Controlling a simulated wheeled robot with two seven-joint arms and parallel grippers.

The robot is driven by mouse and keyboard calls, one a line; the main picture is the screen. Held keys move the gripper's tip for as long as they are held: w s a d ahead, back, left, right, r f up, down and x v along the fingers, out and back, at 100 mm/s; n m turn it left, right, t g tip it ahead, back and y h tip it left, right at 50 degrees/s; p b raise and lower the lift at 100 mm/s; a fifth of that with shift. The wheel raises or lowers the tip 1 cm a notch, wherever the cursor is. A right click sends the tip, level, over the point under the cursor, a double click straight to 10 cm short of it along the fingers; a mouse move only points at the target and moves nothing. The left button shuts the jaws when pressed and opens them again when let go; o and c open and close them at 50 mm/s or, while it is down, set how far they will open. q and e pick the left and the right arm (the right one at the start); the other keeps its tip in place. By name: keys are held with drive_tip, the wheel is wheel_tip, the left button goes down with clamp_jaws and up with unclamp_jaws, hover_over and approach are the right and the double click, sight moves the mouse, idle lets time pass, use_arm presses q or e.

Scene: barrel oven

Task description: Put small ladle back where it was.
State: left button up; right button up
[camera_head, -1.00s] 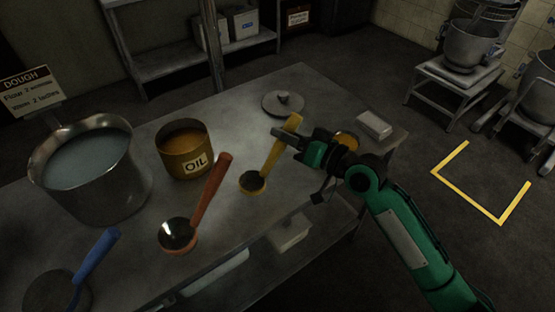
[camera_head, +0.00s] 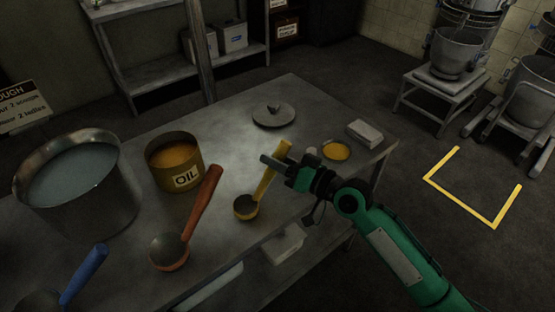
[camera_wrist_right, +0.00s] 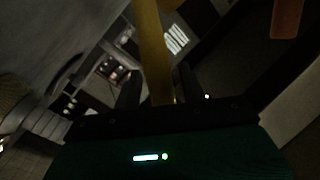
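The small ladle (camera_head: 264,188) has a yellow handle and a small dark bowl at its lower end. It leans with the handle up and right, its bowl over the front part of the table (camera_head: 225,245); I cannot tell if the bowl touches the table. My right gripper (camera_head: 274,160) is at the upper handle, with the fingers on either side of it and shut on it. The right wrist view shows the yellow handle (camera_wrist_right: 153,50) between the dark fingers. My left gripper is not in view.
An oil pot (camera_head: 175,162), a red-handled ladle (camera_head: 203,205), a large metal pot (camera_head: 78,185) and a blue-handled ladle (camera_head: 84,272) are to the left. A lid (camera_head: 272,117), a yellow round dish (camera_head: 336,151) and a pale block (camera_head: 365,133) lie farther back.

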drive_tip(key=shift+r, duration=0.2)
drive_tip(key=shift+s+d+f, duration=0.15)
drive_tip(key=shift+s+d, duration=0.1)
drive_tip(key=shift+d, duration=0.1)
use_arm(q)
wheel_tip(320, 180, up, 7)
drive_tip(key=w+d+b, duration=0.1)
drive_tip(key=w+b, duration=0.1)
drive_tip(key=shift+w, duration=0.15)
use_arm(e)
drive_tip(key=v, duration=1.1)
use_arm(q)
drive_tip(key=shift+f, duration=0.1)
